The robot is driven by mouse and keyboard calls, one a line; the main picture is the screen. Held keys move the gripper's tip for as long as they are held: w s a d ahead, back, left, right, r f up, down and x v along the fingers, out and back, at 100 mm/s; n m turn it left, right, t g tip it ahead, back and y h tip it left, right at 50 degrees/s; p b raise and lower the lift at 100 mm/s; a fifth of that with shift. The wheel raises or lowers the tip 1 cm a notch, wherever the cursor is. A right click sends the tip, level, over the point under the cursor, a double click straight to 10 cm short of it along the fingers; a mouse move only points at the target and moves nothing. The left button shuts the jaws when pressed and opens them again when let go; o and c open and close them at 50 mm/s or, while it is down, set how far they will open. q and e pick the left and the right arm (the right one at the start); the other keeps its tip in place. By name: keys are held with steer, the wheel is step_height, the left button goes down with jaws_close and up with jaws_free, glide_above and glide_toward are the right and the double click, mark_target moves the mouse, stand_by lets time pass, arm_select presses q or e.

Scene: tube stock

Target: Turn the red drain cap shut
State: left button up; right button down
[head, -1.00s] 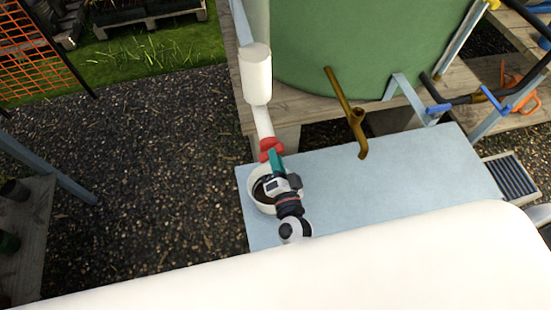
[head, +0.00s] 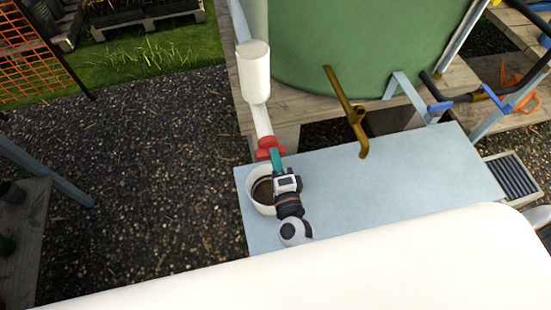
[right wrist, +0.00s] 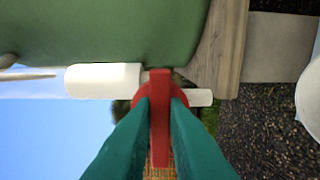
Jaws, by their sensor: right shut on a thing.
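The red drain cap (head: 268,147) sits at the lower end of the white pipe (head: 262,120), which hangs below a wider white cylinder (head: 254,72). My right gripper (head: 276,156) is at the cap from the near side. In the right wrist view its green fingers (right wrist: 159,118) are shut on the raised red bar of the cap (right wrist: 160,88), one finger on each side. The cap's round red rim shows behind the fingers, and the bar runs up and down in that view. My left gripper is not in view.
A white pot with dark contents (head: 256,199) stands under my right gripper on the pale blue table (head: 400,190). A green tank (head: 355,45) with a brass tap (head: 346,110) stands behind. The table's right part is clear.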

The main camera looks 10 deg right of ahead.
stand_by(0.4)
steer(key=c, duration=1.4)
jaws_free()
steer(key=shift+c, duration=0.2)
steer(key=s+b, duration=0.1)
steer(key=s, duration=1.1)
steer(key=shift+b, duration=0.35)
steer(key=shift+f, duration=0.1)
